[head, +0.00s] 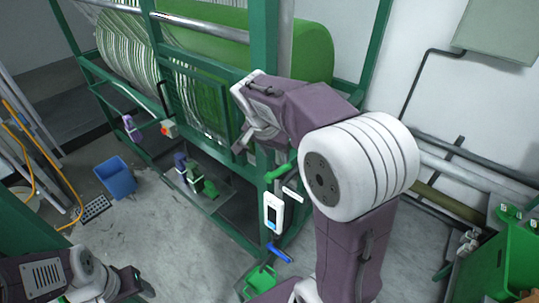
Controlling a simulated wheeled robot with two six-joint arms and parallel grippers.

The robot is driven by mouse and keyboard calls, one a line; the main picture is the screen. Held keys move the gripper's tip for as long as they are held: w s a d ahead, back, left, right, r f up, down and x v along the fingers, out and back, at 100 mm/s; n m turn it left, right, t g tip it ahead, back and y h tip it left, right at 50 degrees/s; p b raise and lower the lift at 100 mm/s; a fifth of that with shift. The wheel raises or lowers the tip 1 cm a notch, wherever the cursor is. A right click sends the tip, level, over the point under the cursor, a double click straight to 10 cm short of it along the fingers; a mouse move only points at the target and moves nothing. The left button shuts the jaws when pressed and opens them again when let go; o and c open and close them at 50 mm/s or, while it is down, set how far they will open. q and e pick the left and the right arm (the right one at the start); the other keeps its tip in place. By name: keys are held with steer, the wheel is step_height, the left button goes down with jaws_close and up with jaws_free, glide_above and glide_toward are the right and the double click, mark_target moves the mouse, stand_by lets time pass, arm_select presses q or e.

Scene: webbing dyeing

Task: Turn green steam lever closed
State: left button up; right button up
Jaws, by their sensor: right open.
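A green lever (278,173) sticks out from the green machine post, above a white box with a blue screen (273,213). A blue lever (279,253) is lower on the same post. My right arm reaches up from the bottom and bends left over the post. My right gripper (246,142) is open, above and left of the green lever and apart from it; its fingertips are small and partly hidden. My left gripper (137,284) is low at the bottom left, far from the levers; its jaw opening is unclear.
The green-framed machine holds a large green roll (290,45) and striped webbing (125,40). A blue bin (115,178) stands on the floor to the left. Pipes run along the right wall.

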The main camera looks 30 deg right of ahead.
steer(key=shift+s+r, duration=0.35)
steer(key=shift+r, duration=0.1)
steer(key=b+v, duration=0.2)
steer(key=v, duration=0.7)
